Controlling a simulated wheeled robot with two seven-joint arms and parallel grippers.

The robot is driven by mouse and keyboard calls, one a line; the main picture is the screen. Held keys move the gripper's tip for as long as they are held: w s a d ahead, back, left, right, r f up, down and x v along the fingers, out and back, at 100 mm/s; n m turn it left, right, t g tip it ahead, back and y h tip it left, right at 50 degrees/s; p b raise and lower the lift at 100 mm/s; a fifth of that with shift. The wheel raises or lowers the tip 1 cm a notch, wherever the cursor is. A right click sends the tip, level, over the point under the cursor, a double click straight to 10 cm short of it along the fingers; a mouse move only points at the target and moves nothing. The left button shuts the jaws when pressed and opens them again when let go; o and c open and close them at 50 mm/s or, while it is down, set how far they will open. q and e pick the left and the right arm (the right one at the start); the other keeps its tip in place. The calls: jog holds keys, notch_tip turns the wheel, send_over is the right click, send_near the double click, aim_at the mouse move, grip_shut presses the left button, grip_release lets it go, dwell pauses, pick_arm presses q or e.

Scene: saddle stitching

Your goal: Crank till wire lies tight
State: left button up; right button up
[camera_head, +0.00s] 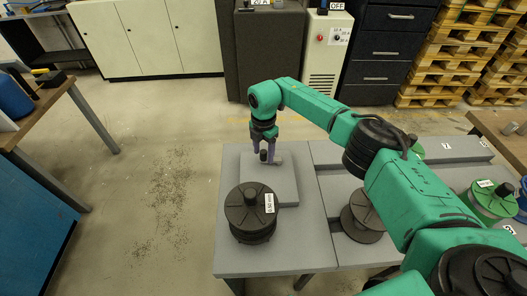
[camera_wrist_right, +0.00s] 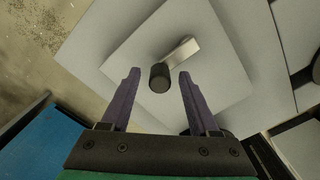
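The crank has a dark cylindrical knob (camera_wrist_right: 159,77) on a short metal arm (camera_wrist_right: 181,53), set over a pale square plate (camera_wrist_right: 222,75). In the head view the metal arm (camera_head: 276,159) shows just right of my right gripper (camera_head: 264,154). In the right wrist view my right gripper (camera_wrist_right: 156,82) is open, with its purple fingers on either side of the knob and a gap on both sides. A black wire spool (camera_head: 249,212) with a white label stands upright on the grey table in front of the plate. I cannot make out the wire itself. My left gripper is not in view.
The grey table (camera_head: 285,258) has another dark spool (camera_head: 361,218) partly behind my right arm, and green spools (camera_head: 488,203) at the right. A wooden workbench (camera_head: 40,112) stands at the left. Cabinets and pallets (camera_head: 462,55) line the back. The floor between is open.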

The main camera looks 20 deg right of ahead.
aim_at(264, 152)
notch_tip(264, 152, up, 14)
jog(key=b, duration=0.3)
jog(key=shift+r, duration=0.25)
dwell(0.6)
